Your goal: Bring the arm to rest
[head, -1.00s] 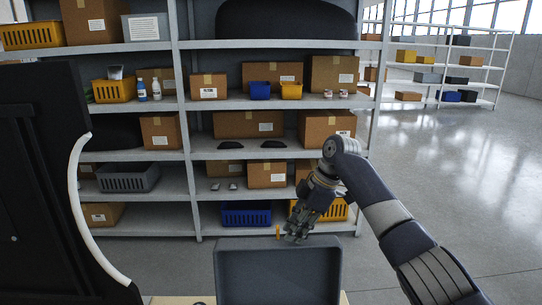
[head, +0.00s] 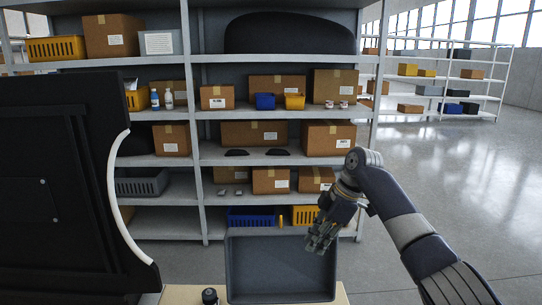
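My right arm reaches in from the lower right of the head view. My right gripper (head: 319,240) hangs with its fingers downward, over the far right part of a grey tray (head: 281,297). The fingers look apart and nothing shows between them. Whether the fingers touch the tray cannot be told. My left gripper is not in view.
The tray stands on a light wooden top (head: 180,296), with a small dark round object (head: 209,296) left of it. A large black panel (head: 50,190) blocks the left side. A stocked shelf rack (head: 201,130) stands behind. Open floor (head: 450,180) lies to the right.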

